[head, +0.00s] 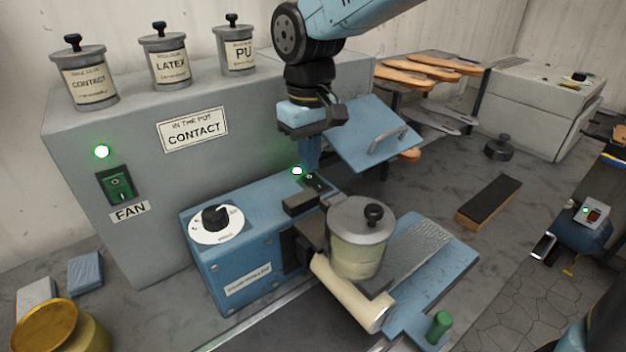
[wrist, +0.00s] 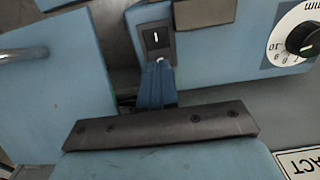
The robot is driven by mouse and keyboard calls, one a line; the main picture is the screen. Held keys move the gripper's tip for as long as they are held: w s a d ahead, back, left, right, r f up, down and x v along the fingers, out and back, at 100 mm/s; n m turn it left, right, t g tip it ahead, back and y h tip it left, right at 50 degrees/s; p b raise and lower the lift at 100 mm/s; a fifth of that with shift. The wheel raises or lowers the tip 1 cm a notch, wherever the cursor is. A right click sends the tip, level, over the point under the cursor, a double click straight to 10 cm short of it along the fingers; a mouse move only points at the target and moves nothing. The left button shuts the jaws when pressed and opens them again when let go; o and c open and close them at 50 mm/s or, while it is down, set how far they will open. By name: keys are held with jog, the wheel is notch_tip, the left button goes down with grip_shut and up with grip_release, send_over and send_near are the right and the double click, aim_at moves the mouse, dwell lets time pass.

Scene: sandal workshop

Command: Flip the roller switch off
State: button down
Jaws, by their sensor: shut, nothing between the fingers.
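The roller machine (head: 250,255) is a blue box with a dial (head: 216,222) and a cream roller (head: 352,292). Its roller switch (head: 315,182) is a small black rocker on the top at the back, beside a lit green lamp (head: 297,171). In the wrist view the switch (wrist: 156,38) shows a white line mark. My gripper (head: 311,168) points down with its blue fingers together and empty, right at the switch. In the wrist view the fingertips (wrist: 157,66) are at the switch's near edge; I cannot tell whether they touch it.
A lidded pot (head: 360,240) stands on the machine in front of my gripper. A tilted blue panel with a handle (head: 372,135) is just right of it. The grey cabinet (head: 150,240) behind carries a green FAN switch (head: 118,187) and several labelled cans (head: 170,65).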

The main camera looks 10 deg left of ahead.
aim_at(311, 177)
jog(key=shift+f, duration=0.85)
dwell(1.1)
jog(key=shift+r, duration=3.55)
jog(key=shift+d, duration=0.1)
jog(key=w+d+r+m+t, duration=0.1)
jog(key=d+m+t, duration=0.15)
jog(key=d, duration=0.85)
jog(key=w+d+r+m+t, duration=0.1)
jog(key=d+r+m, duration=0.15)
jog(key=d, duration=0.75)
jog(key=s+d+f+m+t, duration=0.1)
jog(key=s+d+m, duration=0.1)
jog(key=d, duration=0.6)
jog(key=s+d+f+m+t, duration=0.1)
jog(key=s+d+f+m, duration=0.1)
jog(key=s+d, duration=0.3)
jog(key=shift+s+d+m, duration=0.2)
jog(key=shift+d+m, duration=0.4)
jog(key=shift+d, duration=0.85)
